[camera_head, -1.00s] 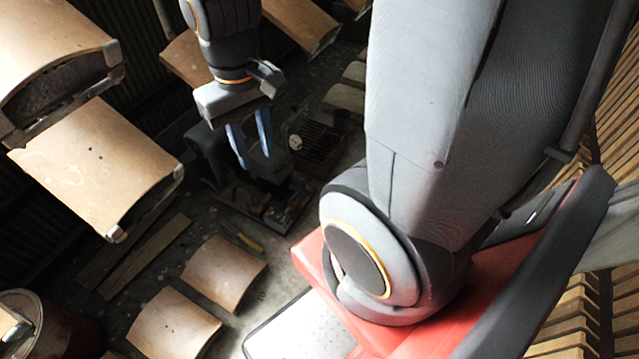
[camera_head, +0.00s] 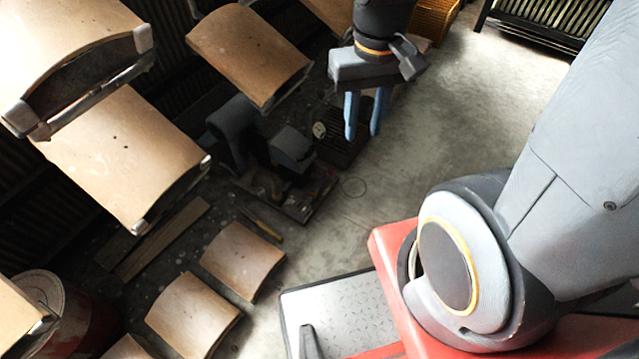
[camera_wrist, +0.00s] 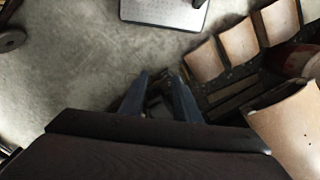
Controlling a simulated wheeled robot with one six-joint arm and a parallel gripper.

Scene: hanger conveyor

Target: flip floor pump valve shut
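A dark grey machine, seemingly the floor pump (camera_head: 288,147), stands on a low base plate on the floor, left of my gripper in the head view. A small pale round part (camera_head: 319,130) shows at its right side; I cannot tell whether it is the valve. No valve handle or its position can be made out. My gripper (camera_head: 363,118) points down with two blue fingers apart and nothing between them. In the head view it appears just right of the pump, overlapping a dark grated box (camera_head: 345,150). In the wrist view the fingers (camera_wrist: 158,97) are spread over a dark object.
Curved wooden panels hang at the upper left, one (camera_head: 250,52) close to my arm. More panels (camera_head: 243,260) lie lower down, near a red drum (camera_head: 75,325). A yellow crate (camera_head: 436,18) stands at the back. Bare concrete (camera_head: 450,110) lies right of my gripper.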

